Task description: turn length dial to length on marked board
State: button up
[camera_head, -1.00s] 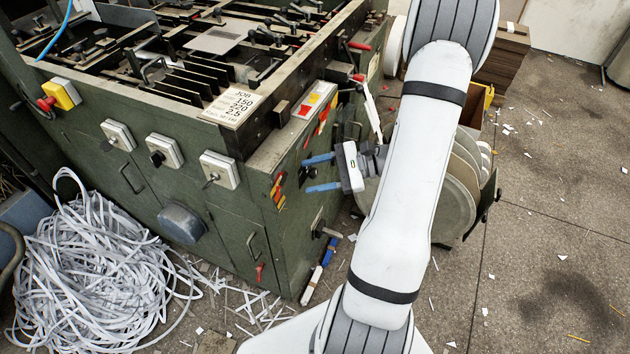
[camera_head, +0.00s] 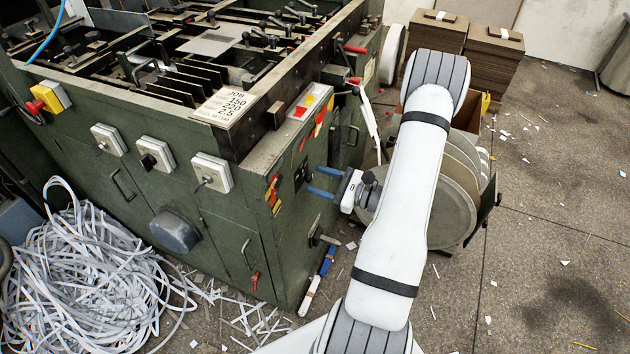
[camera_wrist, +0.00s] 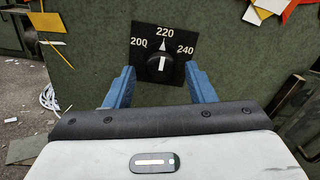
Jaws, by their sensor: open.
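The length dial (camera_wrist: 160,66) is a black knob on a black plate printed 200, 220 and 240, on the machine's green side. Its white line stands upright, with a white pointer at 220. In the head view its dark plate (camera_head: 302,175) shows just left of my fingers. The marked board (camera_head: 226,105) lies on the machine's top corner and reads JOB, 150, 220, 2.5. My gripper (camera_head: 312,181) is open and empty. In the wrist view, its two blue fingers (camera_wrist: 159,82) stand apart on either side of the knob, and I see no contact with it.
Coloured tags (camera_head: 273,193) and a white panel (camera_head: 311,101) sit near the dial. Round discs (camera_head: 450,205) stand behind my arm. Shredded strips (camera_head: 85,275) heap at lower left. Stacked board (camera_head: 492,55) stands at the back. The floor at right is mostly open.

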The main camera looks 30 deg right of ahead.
jog(key=shift+w+a, duration=0.3)
jog(key=shift+w, duration=0.05)
jog(key=shift+c, duration=0.2)
